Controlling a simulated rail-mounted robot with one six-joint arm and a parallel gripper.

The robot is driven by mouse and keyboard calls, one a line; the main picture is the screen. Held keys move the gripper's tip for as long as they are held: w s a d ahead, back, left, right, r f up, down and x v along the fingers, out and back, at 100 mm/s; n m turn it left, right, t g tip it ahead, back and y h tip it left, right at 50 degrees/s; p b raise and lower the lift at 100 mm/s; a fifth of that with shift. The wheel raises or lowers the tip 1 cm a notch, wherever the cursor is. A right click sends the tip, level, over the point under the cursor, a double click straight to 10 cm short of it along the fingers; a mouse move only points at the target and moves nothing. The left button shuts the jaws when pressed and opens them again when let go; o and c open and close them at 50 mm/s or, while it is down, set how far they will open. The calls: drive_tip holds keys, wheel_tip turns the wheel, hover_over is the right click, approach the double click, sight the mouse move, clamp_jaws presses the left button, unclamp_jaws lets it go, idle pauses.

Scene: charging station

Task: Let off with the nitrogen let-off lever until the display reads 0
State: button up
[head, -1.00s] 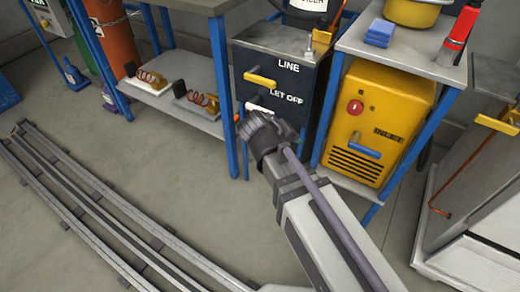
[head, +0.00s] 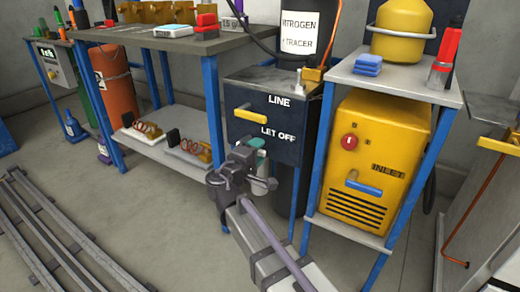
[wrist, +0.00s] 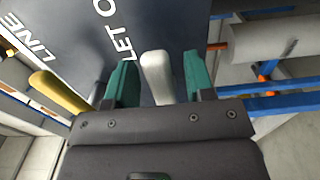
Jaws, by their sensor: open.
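The dark panel box (head: 270,98) carries the words LINE and LET OFF. A yellow lever (head: 257,116) sits beside LINE; it also shows in the wrist view (wrist: 58,90). The white let-off lever (wrist: 157,76) is beside LET OFF in the wrist view, between the two teal fingers of my open gripper (wrist: 158,82), with a gap on each side. In the head view my gripper (head: 256,148) is in front of the panel's lower part and largely hides that lever. A lit display (head: 47,52) is at the far left; its reading is too small to tell.
A black vessel labelled NITROGEN TRACER (head: 297,33) stands on the box. A yellow machine (head: 372,150) with a blue lever sits on the blue-legged rack to the right. A workbench (head: 165,40) stands to the left. Rails (head: 40,245) run along the floor.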

drive_tip(key=shift+x, duration=1)
drive_tip(key=shift+c, duration=0.2)
clamp_jaws()
